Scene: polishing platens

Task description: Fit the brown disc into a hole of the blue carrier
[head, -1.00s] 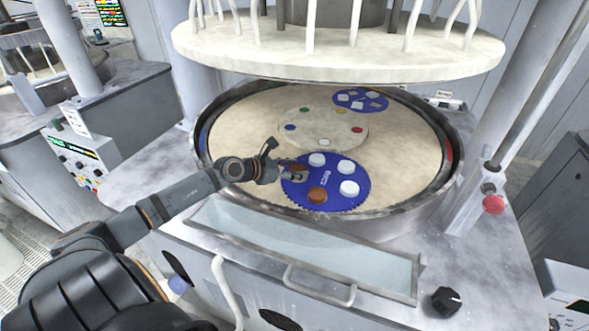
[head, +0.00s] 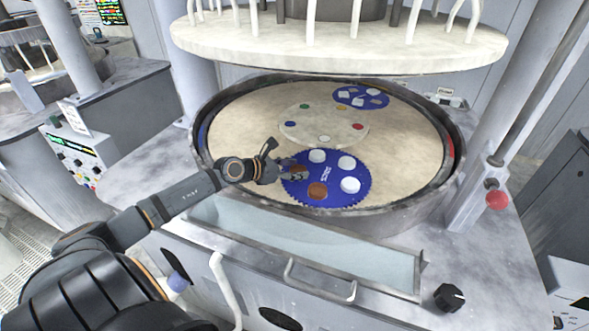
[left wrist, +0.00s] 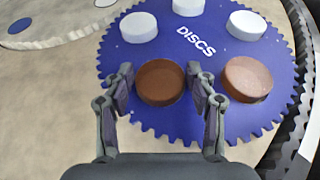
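The blue toothed carrier (head: 338,199) lies on the lower platen, with the word DISCS on it. A brown disc (left wrist: 160,83) sits at the carrier's near edge, between the fingers of my left gripper (left wrist: 161,88). The fingers are open, with a gap on each side of the disc. In the head view, my left gripper (head: 292,172) covers part of that disc. A second brown disc (left wrist: 247,78) sits to its right on the carrier; it also shows in the head view (head: 317,190). Whether the discs are seated in holes is hard to tell. My right gripper is not in view.
Several white discs (head: 346,162) sit on the same carrier. A second blue carrier (head: 361,104) with pale pieces lies at the back. A raised hub with coloured dots (head: 323,124) is in the middle. The metal rim and upper plate (head: 340,45) bound the space.

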